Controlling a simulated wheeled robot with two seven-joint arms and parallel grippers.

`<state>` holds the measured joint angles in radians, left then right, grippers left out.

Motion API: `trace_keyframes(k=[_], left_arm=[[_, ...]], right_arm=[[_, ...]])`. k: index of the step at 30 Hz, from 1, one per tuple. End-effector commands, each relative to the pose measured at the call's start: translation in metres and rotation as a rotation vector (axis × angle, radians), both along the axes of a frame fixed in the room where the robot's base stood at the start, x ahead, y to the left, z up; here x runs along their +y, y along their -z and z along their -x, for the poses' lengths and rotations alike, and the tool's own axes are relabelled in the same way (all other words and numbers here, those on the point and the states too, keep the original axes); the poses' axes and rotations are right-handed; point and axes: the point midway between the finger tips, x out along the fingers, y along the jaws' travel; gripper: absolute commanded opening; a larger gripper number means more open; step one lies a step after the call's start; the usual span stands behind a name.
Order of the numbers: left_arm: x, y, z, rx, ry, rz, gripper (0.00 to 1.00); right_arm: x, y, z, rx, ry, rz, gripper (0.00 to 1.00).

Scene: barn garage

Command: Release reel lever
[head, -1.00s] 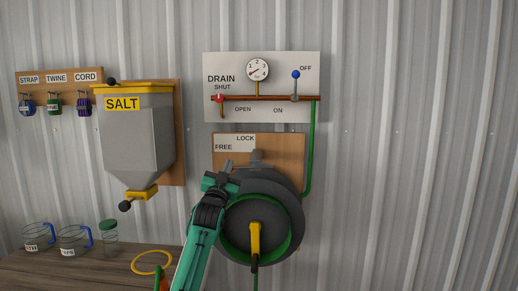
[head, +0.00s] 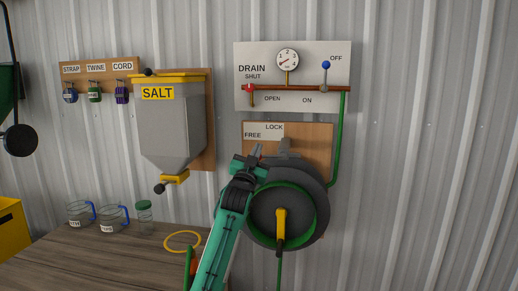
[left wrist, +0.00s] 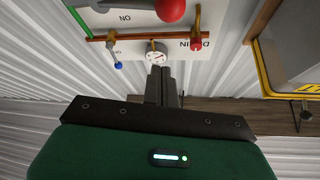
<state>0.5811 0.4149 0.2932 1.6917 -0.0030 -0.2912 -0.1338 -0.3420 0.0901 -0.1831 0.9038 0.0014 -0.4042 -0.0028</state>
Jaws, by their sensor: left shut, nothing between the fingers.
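The dark hose reel (head: 318,200), with a green inner ring and a yellow crank (head: 281,225), hangs on a wooden board (head: 318,140). A white LOCK/FREE label (head: 263,131) is at the board's upper left, and a grey bracket (head: 289,150) sits above the reel. My left gripper (head: 259,150) is just below the label, left of the bracket; its shut, empty fingers also show in the left wrist view (left wrist: 162,72). A red ball knob (left wrist: 172,9) on a grey rod is close in that view, apart from the fingers. I cannot make out this knob in the head view.
The drain panel (head: 257,98) with red pipe, gauge and blue-knobbed lever (head: 326,66) is above. A salt hopper (head: 172,120) hangs left. Jugs (head: 112,222) and a yellow ring (head: 183,241) are on the bench (head: 90,262). The wall at right is clear.

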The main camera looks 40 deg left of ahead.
Motion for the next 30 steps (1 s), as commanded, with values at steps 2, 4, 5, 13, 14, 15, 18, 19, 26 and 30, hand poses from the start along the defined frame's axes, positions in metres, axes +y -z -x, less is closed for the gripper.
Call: trace_keyframes(k=[2, 4, 5, 13, 14, 15, 18, 19, 26, 30], left_arm=[[-0.006, 0.013, 0.014, -0.001, 0.000, -0.001, 0.00], [-0.011, 0.020, 0.024, 0.000, 0.000, 0.001, 0.00], [-0.013, 0.022, 0.029, -0.001, 0.001, 0.000, 0.00], [-0.024, 0.034, 0.052, -0.002, 0.000, 0.001, 0.00], [-0.024, 0.035, 0.053, -0.002, 0.000, 0.001, 0.00], [-0.024, 0.035, 0.054, -0.001, 0.000, 0.001, 0.00], [-0.025, 0.035, 0.055, -0.001, 0.000, 0.001, 0.00], [-0.025, 0.035, 0.055, -0.001, 0.000, 0.001, 0.00], [-0.025, 0.035, 0.055, -0.001, 0.000, 0.001, 0.00], [-0.025, 0.035, 0.055, -0.001, 0.000, 0.001, 0.00]], right_arm=[[0.000, 0.005, -0.003, -0.001, 0.000, 0.000, 0.62], [0.001, 0.005, -0.008, -0.006, 0.001, 0.000, 0.62], [0.001, 0.005, -0.009, -0.007, 0.001, -0.001, 0.62], [0.005, -0.002, -0.022, -0.010, 0.004, -0.003, 0.62], [0.005, -0.003, -0.023, -0.010, 0.004, -0.003, 0.62], [0.005, -0.003, -0.024, -0.011, 0.004, -0.003, 0.62], [0.005, -0.004, -0.025, -0.012, 0.004, -0.003, 0.62], [0.005, -0.004, -0.025, -0.012, 0.004, -0.003, 0.62], [0.005, -0.004, -0.025, -0.012, 0.003, -0.003, 0.62], [0.005, -0.004, -0.025, -0.012, 0.003, -0.002, 0.62]])
